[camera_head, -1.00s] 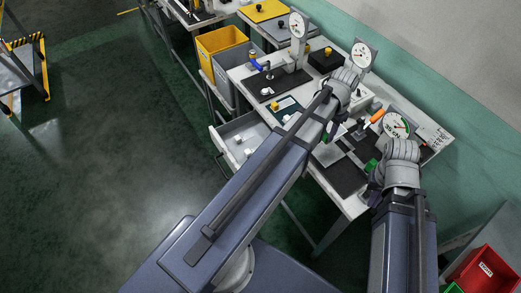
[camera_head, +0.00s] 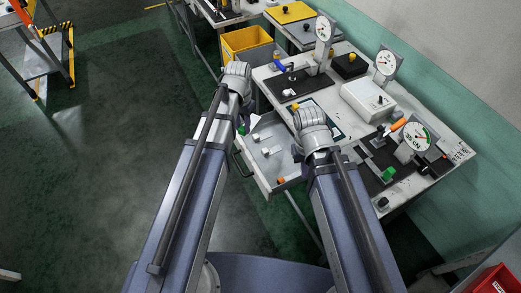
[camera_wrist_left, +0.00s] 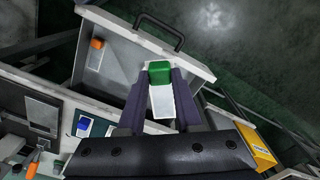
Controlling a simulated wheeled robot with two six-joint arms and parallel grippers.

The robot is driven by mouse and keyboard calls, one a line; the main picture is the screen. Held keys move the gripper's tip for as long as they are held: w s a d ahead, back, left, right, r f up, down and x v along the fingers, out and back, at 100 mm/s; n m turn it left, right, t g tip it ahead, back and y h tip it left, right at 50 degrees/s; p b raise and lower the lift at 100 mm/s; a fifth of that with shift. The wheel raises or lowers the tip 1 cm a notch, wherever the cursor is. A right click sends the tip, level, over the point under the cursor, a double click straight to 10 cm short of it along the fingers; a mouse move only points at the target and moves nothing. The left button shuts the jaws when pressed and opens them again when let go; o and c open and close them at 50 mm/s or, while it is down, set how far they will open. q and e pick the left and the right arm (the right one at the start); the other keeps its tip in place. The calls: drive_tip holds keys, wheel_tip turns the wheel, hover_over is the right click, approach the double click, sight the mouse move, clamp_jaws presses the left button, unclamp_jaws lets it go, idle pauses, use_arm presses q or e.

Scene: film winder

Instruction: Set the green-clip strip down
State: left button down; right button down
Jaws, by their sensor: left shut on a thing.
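The strip with the green clip (camera_wrist_left: 159,71) is between the fingers of my left gripper (camera_wrist_left: 160,88) in the left wrist view. Its pale strip part (camera_wrist_left: 162,101) runs back between the fingers. My left gripper is shut on it, above the open drawer (camera_wrist_left: 125,50), on the handle side. In the head view my left gripper (camera_head: 241,128) is at the drawer's left rim, with a bit of green showing below it. My right gripper (camera_head: 298,152) is over the drawer's right side; its fingers are too small and dark to read.
An orange piece (camera_wrist_left: 97,43) lies in a drawer corner. A white piece (camera_head: 265,152) is also in the drawer. The worktable (camera_head: 345,125) holds gauges, a white box (camera_head: 368,100) and an orange-handled device (camera_head: 398,125). A yellow bin (camera_head: 246,41) stands behind. Open floor lies left.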

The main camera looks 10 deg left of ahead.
use_arm(q)
drive_tip(key=d+f+b, duration=0.1)
drive_tip(key=d+f+m+b, duration=0.1)
drive_tip(key=f+b, duration=0.1)
drive_tip(key=shift+s, duration=0.1)
drive_tip(key=d+f+m+b, duration=0.2)
drive_tip(key=d+f+b, duration=0.1)
drive_tip(key=f+b, duration=0.1)
drive_tip(key=d+f+m+b, duration=0.1)
drive_tip(key=d+f+b, duration=0.2)
drive_tip(key=f+b, duration=0.2)
drive_tip(key=s+d+f+m+b, duration=0.1)
drive_tip(key=d+f+m+b, duration=0.1)
drive_tip(key=d+f+b, duration=0.1)
drive_tip(key=shift+d+f+m+b, duration=0.3)
drive_tip(key=shift+f+b, duration=0.35)
drive_tip(key=shift+f, duration=0.1)
drive_tip(key=shift+f, duration=0.1)
wheel_tip(320, 180, down, 4)
drive_tip(key=b, duration=0.3)
drive_tip(key=shift+r+b, duration=0.25)
drive_tip(key=shift+b, duration=0.05)
drive_tip(key=shift+s, duration=0.1)
drive_tip(key=shift+f, duration=0.2)
drive_tip(key=c, duration=0.6)
unclamp_jaws()
drive_tip(key=shift+r, duration=0.1)
